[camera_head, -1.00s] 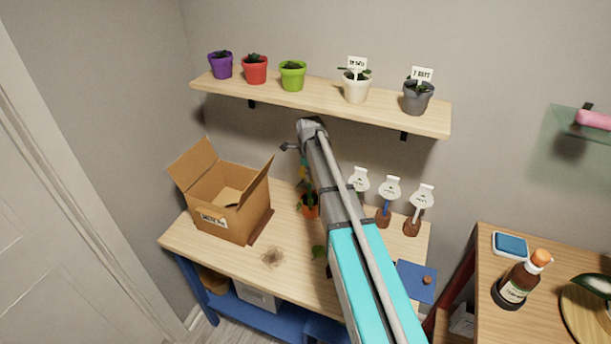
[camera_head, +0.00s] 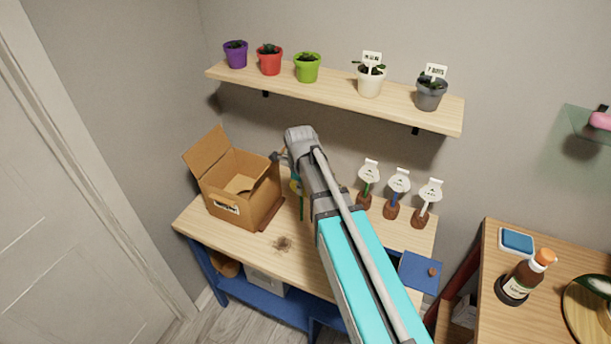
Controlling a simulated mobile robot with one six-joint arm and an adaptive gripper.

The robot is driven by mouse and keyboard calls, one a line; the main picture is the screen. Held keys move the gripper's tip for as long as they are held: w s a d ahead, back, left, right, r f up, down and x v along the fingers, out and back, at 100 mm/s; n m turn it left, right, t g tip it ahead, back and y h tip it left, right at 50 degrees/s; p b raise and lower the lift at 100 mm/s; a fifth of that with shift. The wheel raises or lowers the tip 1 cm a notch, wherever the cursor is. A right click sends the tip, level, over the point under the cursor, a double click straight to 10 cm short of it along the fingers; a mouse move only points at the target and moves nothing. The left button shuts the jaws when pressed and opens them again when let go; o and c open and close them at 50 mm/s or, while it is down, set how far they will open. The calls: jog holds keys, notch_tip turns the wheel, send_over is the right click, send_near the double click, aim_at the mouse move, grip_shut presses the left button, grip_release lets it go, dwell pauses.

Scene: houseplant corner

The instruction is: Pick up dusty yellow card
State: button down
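I cannot make out a dusty yellow card for certain. A small yellow patch (camera_head: 295,187) shows beside a green stem behind my arm, above the wooden bench (camera_head: 250,258). It is too small and too covered to tell what it is. My arm reaches from the bottom right over the bench. My gripper (camera_head: 279,157) is at its far end, near the right side of the cardboard box, and only a small dark part shows. I cannot see whether its fingers are open or shut, or whether they hold anything.
An open cardboard box (camera_head: 232,205) stands at the bench's left. Brown holders with white round tags (camera_head: 399,183) stand at its right. A wall shelf (camera_head: 330,95) with several small pots hangs above. A brown bottle (camera_head: 520,280) stands on the right table. A dirt patch (camera_head: 283,243) marks the bench.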

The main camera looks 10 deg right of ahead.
jog(key=shift+s+a, duration=0.65)
jog(key=shift+s, duration=0.25)
jog(key=shift+s+a, duration=0.6)
jog(key=shift+s, duration=0.3)
jog(key=shift+r, duration=0.1)
jog(key=shift+r+p, duration=2.45)
jog(key=shift+p, duration=0.1)
jog(key=shift+f, duration=0.15)
notch_tip(320, 180, down, 4)
jog(key=b, duration=0.4)
jog(key=shift+s, duration=0.15)
